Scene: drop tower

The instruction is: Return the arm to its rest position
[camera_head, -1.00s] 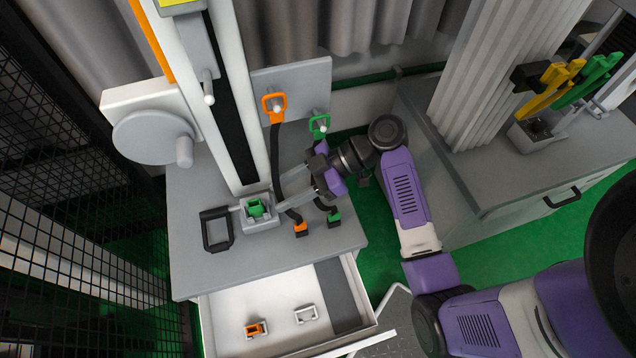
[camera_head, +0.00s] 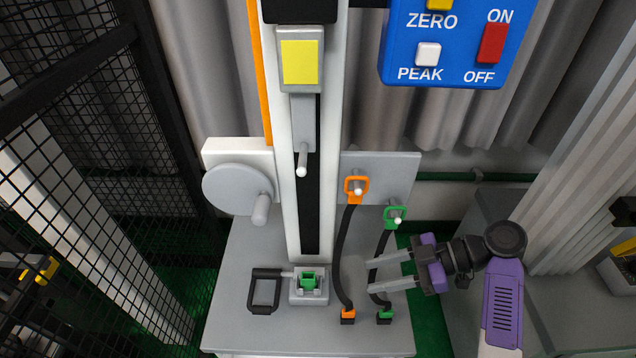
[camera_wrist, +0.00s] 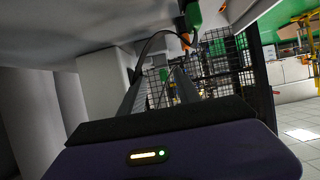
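My gripper (camera_head: 371,275) is at the right side of the grey bench in the head view. Its two pale fingers point left and are apart, with nothing visible held between them. The fingertips are by the black cables, right of the grey fixture (camera_head: 310,297) that holds a green block (camera_head: 309,279). Whether they touch a cable I cannot tell. In the wrist view the fingers (camera_wrist: 160,82) also stand apart, beyond the dark gripper body. My purple and grey arm comes in from the lower right.
An orange-handled cable (camera_head: 356,186) and a green-handled cable (camera_head: 395,215) hang from a panel. The drop tower (camera_head: 308,220) rises behind the fixture. A blue control box (camera_head: 450,45) is at upper right. Black mesh fencing (camera_head: 75,120) stands at left.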

